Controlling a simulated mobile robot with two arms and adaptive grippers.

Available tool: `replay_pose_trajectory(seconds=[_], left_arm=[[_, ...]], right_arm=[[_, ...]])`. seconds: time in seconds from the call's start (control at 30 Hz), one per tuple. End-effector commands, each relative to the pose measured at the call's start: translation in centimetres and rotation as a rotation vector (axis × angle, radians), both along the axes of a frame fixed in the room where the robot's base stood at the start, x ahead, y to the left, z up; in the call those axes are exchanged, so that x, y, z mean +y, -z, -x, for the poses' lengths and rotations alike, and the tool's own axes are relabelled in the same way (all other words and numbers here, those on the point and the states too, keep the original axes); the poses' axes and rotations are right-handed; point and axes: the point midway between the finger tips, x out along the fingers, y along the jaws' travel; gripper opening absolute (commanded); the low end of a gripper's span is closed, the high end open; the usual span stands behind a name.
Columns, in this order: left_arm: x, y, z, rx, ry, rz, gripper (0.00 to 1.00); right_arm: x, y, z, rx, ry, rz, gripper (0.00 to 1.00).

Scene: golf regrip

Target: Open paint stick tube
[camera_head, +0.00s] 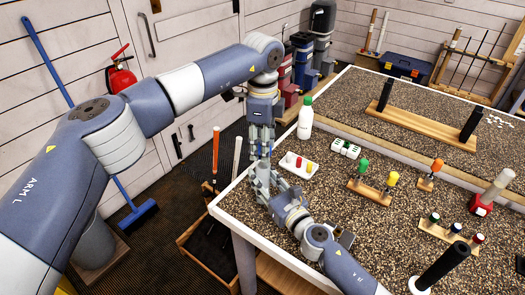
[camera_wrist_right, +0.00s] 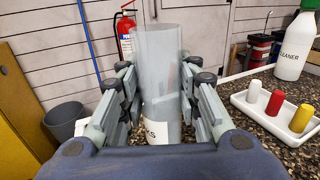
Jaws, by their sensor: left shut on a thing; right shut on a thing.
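The paint stick tube (camera_wrist_right: 157,75) is a grey, upright cylinder with a white label ending in "KS" low on its side. My right gripper (camera_head: 262,180) is shut around its lower part at the table's left edge; its fingers flank the tube in the wrist view (camera_wrist_right: 158,105). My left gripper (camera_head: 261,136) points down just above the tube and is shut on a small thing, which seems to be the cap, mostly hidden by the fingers. The tube's top shows no gripper on it in the wrist view. White, red and yellow sticks stand in a white tray (camera_head: 310,171) beside the tube.
A white cleaner bottle (camera_head: 305,120) stands behind the tray. A white holder (camera_head: 346,149) and a wooden stand (camera_head: 371,192) with coloured-handled tools are to the right. A red fire extinguisher (camera_head: 120,76) hangs on the wall. The floor lies left of the table edge.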

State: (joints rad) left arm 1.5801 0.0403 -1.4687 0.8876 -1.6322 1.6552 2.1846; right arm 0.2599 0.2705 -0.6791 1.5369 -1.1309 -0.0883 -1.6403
Motion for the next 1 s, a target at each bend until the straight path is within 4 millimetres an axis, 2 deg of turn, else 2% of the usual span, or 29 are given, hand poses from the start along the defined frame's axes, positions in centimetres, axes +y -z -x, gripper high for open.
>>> replay_pose_trajectory(seconds=[0.1, 0.3, 0.33, 0.4, 0.43, 0.8, 1.0], left_arm=[[0.0, -1.2, 0.0, -0.001, 0.000, 0.001, 0.08], [0.0, -1.3, 0.0, 0.001, 0.001, 0.001, 0.08], [0.0, -1.3, 0.0, 0.001, 0.001, 0.001, 0.08], [0.0, -1.2, 0.0, 0.001, 0.001, 0.001, 0.08], [0.0, -1.2, 0.0, 0.001, 0.001, 0.001, 0.08], [0.0, -1.2, 0.0, 0.001, 0.001, 0.001, 0.08], [0.0, -1.2, 0.0, 0.001, 0.001, 0.001, 0.08]], right_arm=[[0.0, 0.0, 0.0, 0.000, 0.000, 0.000, 0.00], [0.0, 0.0, 0.0, 0.000, 0.000, 0.000, 0.00], [0.0, 0.0, 0.0, 0.000, 0.000, 0.000, 0.35], [0.0, 0.0, 0.0, 0.000, 0.000, 0.000, 0.51], [0.0, 0.0, 0.0, 0.000, 0.000, 0.000, 0.54], [-0.2, 0.0, 0.2, 0.001, 0.000, 0.001, 0.54], [-1.5, 0.2, 2.4, 0.003, 0.000, 0.002, 0.54]])
